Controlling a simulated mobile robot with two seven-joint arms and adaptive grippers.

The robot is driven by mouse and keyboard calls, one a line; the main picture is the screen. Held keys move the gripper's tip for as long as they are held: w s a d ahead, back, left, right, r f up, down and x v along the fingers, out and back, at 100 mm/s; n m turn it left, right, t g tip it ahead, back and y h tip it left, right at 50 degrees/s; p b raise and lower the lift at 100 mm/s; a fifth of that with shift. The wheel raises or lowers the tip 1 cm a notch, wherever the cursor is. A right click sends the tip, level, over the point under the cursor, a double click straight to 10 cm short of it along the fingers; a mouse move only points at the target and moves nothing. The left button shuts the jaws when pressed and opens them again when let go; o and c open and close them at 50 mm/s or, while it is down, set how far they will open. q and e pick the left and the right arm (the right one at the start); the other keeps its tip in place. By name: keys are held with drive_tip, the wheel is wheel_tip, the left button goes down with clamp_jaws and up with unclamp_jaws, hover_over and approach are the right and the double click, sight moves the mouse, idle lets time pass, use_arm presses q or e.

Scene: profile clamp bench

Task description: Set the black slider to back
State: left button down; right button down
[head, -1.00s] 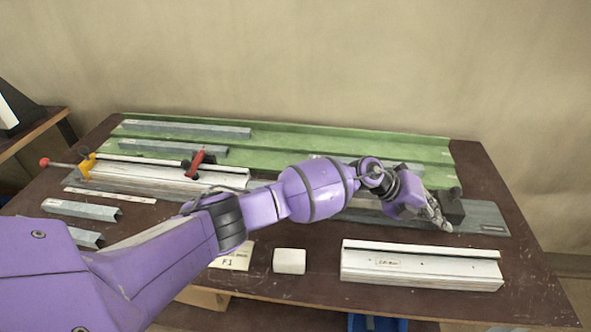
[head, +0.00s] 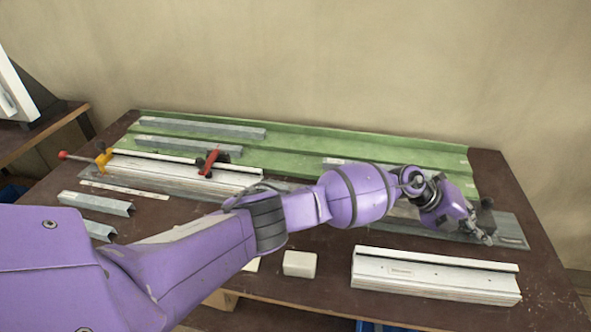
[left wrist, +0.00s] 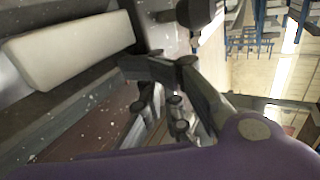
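The black slider (head: 487,203) shows in the head view as a small dark shape near the right end of a long grey plate (head: 512,233). My left gripper and wrist hide most of it. My left gripper (head: 482,236) is low over the plate, in front of the slider. In the left wrist view, the gripper's grey finger links (left wrist: 165,85) are close to a dark round knob (left wrist: 198,12). I cannot tell whether the fingers touch the slider or how far they are open. My right gripper is in neither view.
A white profile (head: 435,275) lies in front, with a small white block (head: 300,263) to its left. A clamp with a red handle (head: 209,160) and a yellow part (head: 103,157) stands at left. A green channel (head: 300,140) runs along the back.

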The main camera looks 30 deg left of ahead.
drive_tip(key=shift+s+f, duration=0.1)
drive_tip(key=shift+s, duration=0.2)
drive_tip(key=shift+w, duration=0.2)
